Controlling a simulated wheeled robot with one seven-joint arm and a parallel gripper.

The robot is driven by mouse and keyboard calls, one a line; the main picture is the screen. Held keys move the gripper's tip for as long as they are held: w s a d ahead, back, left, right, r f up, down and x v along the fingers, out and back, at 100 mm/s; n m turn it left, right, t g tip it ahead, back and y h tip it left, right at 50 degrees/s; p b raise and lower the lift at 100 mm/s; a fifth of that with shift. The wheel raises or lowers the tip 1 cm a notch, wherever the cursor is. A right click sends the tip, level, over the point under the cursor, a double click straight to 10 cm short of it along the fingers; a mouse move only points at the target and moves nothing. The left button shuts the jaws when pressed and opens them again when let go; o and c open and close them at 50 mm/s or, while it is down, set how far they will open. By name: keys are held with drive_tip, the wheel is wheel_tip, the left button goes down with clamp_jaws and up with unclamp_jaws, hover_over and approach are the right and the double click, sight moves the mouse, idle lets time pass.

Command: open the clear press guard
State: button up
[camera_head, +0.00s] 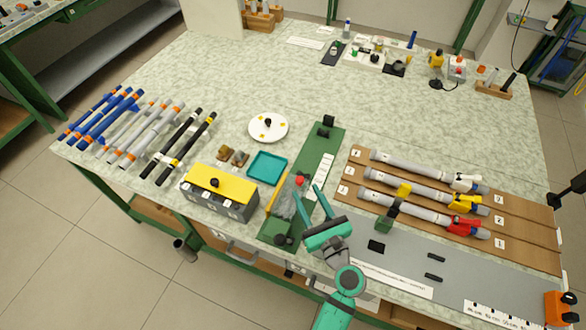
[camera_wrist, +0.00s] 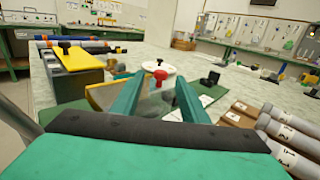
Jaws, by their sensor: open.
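The clear press guard (camera_head: 285,206) is a see-through panel on the green press base (camera_head: 277,229), with a red knob (camera_head: 299,181) near its far end. It looks lowered over the press. In the wrist view the red knob (camera_wrist: 160,75) shows between my fingertips, with the clear guard (camera_wrist: 155,104) below it. My gripper (camera_head: 307,191) is open, its two green fingers pointing toward the knob. In the wrist view my gripper (camera_wrist: 161,80) is empty, and I cannot tell whether either finger touches the guard. My fingers partly hide the guard.
A yellow-topped grey box (camera_head: 216,190) and a teal tray (camera_head: 267,168) stand left of the press. A white disc (camera_head: 268,127) lies behind them. A brown board (camera_head: 520,232) with several grey rods is at right. Free tabletop (camera_head: 240,85) lies farther back.

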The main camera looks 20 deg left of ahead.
sight(294, 175)
drive_tip(key=x, duration=0.8)
drive_tip(key=shift+w+a, duration=0.15)
drive_tip(key=shift+w, duration=0.2)
drive_tip(key=shift+x, duration=0.9)
drive_tip(key=shift+s, duration=0.1)
clamp_jaws()
